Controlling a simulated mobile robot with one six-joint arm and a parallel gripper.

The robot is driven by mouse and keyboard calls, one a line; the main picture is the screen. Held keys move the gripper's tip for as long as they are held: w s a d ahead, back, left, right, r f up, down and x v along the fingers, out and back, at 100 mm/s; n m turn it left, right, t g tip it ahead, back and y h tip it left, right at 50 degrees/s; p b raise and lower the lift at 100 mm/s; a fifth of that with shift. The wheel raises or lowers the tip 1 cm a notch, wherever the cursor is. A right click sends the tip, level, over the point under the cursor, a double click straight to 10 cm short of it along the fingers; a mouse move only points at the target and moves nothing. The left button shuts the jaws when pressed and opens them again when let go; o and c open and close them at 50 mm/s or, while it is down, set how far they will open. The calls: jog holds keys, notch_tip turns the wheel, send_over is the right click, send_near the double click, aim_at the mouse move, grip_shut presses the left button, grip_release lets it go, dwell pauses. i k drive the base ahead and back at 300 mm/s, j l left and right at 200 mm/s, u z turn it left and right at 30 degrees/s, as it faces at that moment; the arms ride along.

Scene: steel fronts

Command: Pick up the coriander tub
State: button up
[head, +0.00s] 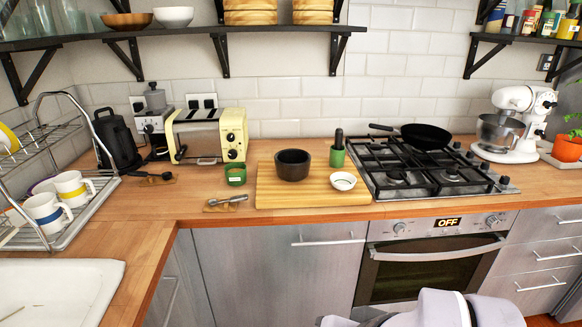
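A small green tub (236,179) with a pale label on its front stands upright on the wooden counter, just left of the cutting board. It looks like the coriander tub, but the label is too small to read. A second green container (337,158) with a dark object standing up in it is at the back right of the board. My gripper is not in view; only pale grey parts of my arm show at the bottom edge, right of the middle.
The cutting board (290,198) holds a dark bowl (293,172) and a small white dish (343,184). A metal spoon (228,202) lies in front of the green tub. A cream toaster (195,132) stands behind it. The gas hob (395,178) is to the right.

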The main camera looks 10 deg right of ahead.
aim_at(236, 175)
jog(key=i+u, duration=0.5)
jog(key=i, duration=0.15)
jog(key=i+l+u, duration=0.3)
jog(key=i+u, duration=0.15)
jog(key=i, duration=0.2)
